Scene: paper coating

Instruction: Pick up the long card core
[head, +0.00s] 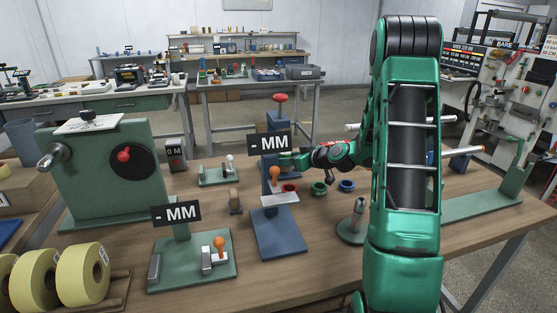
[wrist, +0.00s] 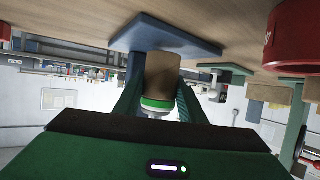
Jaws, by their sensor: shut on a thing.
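In the wrist view, whose picture is upside down, a plain brown cylinder (wrist: 163,70) that looks like the card core sits between the two green fingers of my gripper (wrist: 160,98). The fingers are shut on it. A green and white ring (wrist: 160,104) shows at its near end. In the head view my gripper (head: 286,160) is over the middle of the bench, just behind an orange knob and beside the blue stand. The core cannot be made out there. Its full length is hidden.
A blue gauge stand (head: 280,238) with an -MM sign stands in front of my gripper. Red (head: 289,188), green (head: 319,189) and blue (head: 347,185) cups stand close by. A green gauge base (head: 190,272) and yellow rolls (head: 82,277) are at the left front.

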